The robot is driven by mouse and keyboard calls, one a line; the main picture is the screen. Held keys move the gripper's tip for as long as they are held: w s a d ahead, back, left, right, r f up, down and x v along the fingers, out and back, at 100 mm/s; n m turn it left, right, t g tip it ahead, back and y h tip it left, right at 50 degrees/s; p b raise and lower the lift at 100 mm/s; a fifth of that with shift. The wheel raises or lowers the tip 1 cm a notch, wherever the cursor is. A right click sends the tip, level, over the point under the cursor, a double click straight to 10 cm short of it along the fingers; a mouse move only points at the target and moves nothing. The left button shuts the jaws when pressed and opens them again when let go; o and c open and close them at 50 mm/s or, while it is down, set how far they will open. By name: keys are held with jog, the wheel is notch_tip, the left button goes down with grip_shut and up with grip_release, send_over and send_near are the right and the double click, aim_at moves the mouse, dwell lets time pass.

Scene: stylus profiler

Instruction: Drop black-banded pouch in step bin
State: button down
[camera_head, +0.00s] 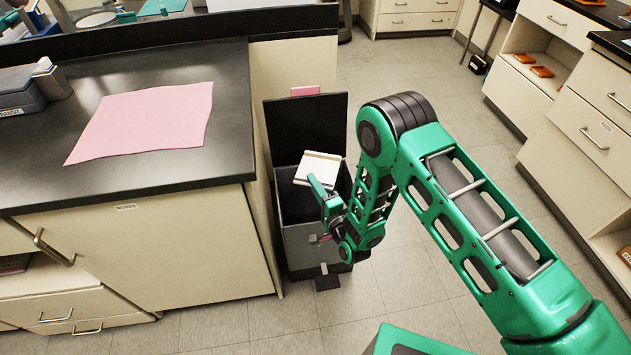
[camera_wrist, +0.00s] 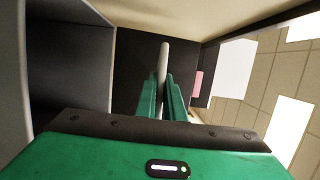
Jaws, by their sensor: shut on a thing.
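In the wrist view the pouch (camera_wrist: 164,58) shows edge-on as a thin pale strip between the two green fingers. My gripper (camera_head: 322,190) is shut on it; the fingers show in the wrist view (camera_wrist: 161,95). The bin is grey with a dark inside, and its dark lid (camera_head: 307,122) stands raised at the back. A pedal (camera_head: 327,279) sticks out at its foot. The bin's contents are hidden.
A black-topped bench (camera_head: 150,168) with a pink sheet (camera_head: 145,120) stands left of the bin. A pink item (camera_head: 305,90) shows behind the raised lid. Drawer cabinets (camera_head: 590,125) stand at the right. The tiled floor (camera_head: 440,80) between is mostly clear.

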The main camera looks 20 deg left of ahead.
notch_tip(320, 180, down, 7)
dwell(0.5)
jog(key=c, duration=1.8)
grip_release()
jog(key=shift+o, duration=0.2)
jog(key=shift+s, duration=0.1)
jog(key=v, duration=1)
jog(key=shift+s+d, duration=0.25)
jog(key=shift+d, duration=0.05)
